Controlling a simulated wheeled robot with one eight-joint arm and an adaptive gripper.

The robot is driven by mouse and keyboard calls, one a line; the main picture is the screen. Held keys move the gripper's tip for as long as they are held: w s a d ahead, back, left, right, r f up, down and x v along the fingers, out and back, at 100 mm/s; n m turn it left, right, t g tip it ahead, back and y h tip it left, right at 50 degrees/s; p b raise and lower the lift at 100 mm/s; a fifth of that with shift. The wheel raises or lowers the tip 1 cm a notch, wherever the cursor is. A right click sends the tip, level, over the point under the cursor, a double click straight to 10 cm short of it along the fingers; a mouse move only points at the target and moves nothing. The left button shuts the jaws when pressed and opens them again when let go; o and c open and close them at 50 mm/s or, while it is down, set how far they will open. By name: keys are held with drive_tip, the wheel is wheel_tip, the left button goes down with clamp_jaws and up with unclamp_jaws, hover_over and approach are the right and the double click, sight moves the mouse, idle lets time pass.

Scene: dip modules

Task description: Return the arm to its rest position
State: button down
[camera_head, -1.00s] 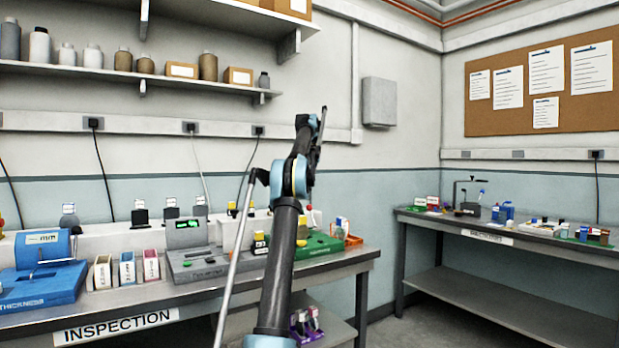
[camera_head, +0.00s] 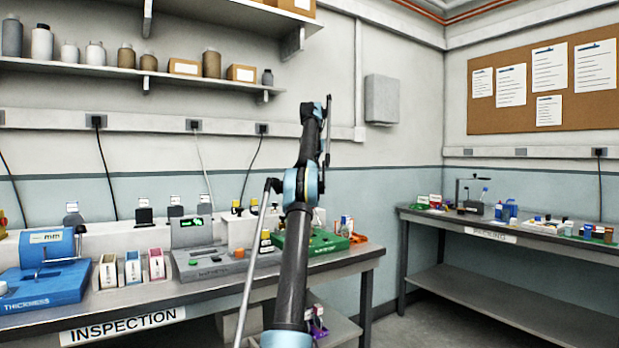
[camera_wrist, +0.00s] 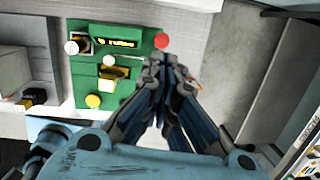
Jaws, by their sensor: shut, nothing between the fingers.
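My arm rises in front of the inspection bench (camera_head: 120,322) in the head view, its upper part reaching up before the wall. In the wrist view my gripper (camera_wrist: 157,65) is shut, with nothing between its fingertips. The fingertips overlap the right edge of a green device (camera_wrist: 88,72) in that view, with the gripper apart from it as far as I can tell. The green device also shows in the head view (camera_head: 322,243), partly hidden behind my arm.
A blue thickness gauge (camera_head: 45,270) and a grey device with a green display (camera_head: 195,250) stand on the bench left of my arm. A second bench (camera_head: 500,237) stands at the right. A wall shelf (camera_head: 110,70) with bottles and boxes hangs at upper left.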

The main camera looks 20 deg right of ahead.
drive_tip(key=s+a+n, duration=0.6)
drive_tip(key=a+n, duration=0.1)
drive_tip(key=a, duration=0.4)
drive_tip(key=s+a+n, duration=0.6)
drive_tip(key=s+a, duration=0.1)
drive_tip(key=a, duration=0.3)
drive_tip(key=s+a+f+n, duration=0.5)
drive_tip(key=s+a+f, duration=0.1)
drive_tip(key=s, duration=0.2)
drive_tip(key=s+a+f+n, duration=0.4)
drive_tip(key=s+a+f, duration=0.15)
drive_tip(key=s, duration=0.35)
drive_tip(key=s+a+f+n, duration=0.4)
drive_tip(key=s+f+n, duration=0.2)
drive_tip(key=s+f, duration=0.7)
drive_tip(key=s+a+f+n, duration=0.4)
drive_tip(key=s+f+n, duration=0.3)
drive_tip(key=s+f, duration=0.6)
wheel_tip(320, 180, down, 6)
drive_tip(key=shift+n+t+y, duration=0.3)
